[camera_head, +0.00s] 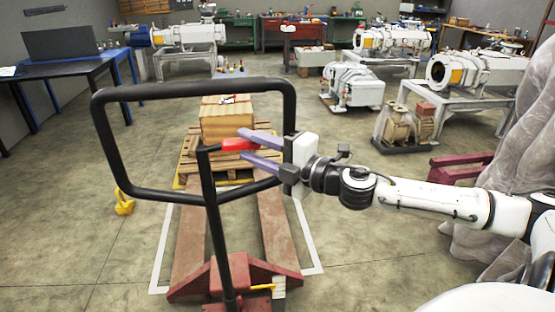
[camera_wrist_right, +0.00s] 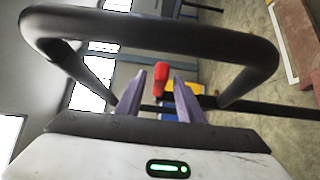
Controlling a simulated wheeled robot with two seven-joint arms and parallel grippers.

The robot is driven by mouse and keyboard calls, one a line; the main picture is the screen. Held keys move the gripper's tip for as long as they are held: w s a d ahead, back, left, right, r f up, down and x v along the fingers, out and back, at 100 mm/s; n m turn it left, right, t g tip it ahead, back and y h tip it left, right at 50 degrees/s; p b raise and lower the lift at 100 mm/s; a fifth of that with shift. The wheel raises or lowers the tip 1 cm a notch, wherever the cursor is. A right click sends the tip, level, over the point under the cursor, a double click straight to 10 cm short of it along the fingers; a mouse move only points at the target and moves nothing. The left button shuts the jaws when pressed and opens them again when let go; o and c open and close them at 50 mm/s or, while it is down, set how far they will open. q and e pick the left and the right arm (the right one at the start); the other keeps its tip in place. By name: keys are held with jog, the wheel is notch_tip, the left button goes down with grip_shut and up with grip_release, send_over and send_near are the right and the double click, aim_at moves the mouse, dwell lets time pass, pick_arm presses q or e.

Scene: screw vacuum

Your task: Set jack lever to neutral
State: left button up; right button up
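The pallet jack has a black loop handle (camera_head: 195,90) on an upright black post (camera_head: 217,225), above a red base (camera_head: 235,278). The red-gripped lever (camera_head: 236,145) sits inside the loop, near the top of the post. My right gripper (camera_head: 252,146) comes in from the right, with its two purple fingers open above and below the lever's end. In the right wrist view the red lever (camera_wrist_right: 161,78) shows between the open fingers (camera_wrist_right: 163,98), with a gap on each side, and the handle loop (camera_wrist_right: 150,35) arches around them. My left gripper is not in view.
The jack's forks (camera_head: 190,235) reach under a wooden pallet with a box (camera_head: 226,122). A yellow object (camera_head: 124,203) lies on the floor at left. White pump machines (camera_head: 352,85) and a dark table (camera_head: 70,68) stand farther back. The loop's bars are close around my right gripper.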

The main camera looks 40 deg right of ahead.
jog(key=p+v, duration=0.1)
jog(key=v, duration=0.7)
dwell(0.7)
jog(key=s+d+f+m+g+h, duration=0.15)
jog(key=s+f+m, duration=0.35)
jog(key=f, duration=0.7)
jog(key=s+f+m+g+h, duration=0.3)
jog(key=f+m, duration=0.4)
jog(key=f, duration=0.6)
jog(key=s+a+f+m+g+y, duration=0.1)
jog(key=s+a+f, duration=0.4)
jog(key=a, duration=0.5)
jog(key=s+a+f+m+g+y, duration=0.2)
jog(key=s+a+f+m, duration=0.3)
jog(key=a+f, duration=0.5)
jog(key=shift+a+f+m+g, duration=0.3)
jog(key=shift+a+g, duration=0.25)
jog(key=shift+g, duration=0.3)
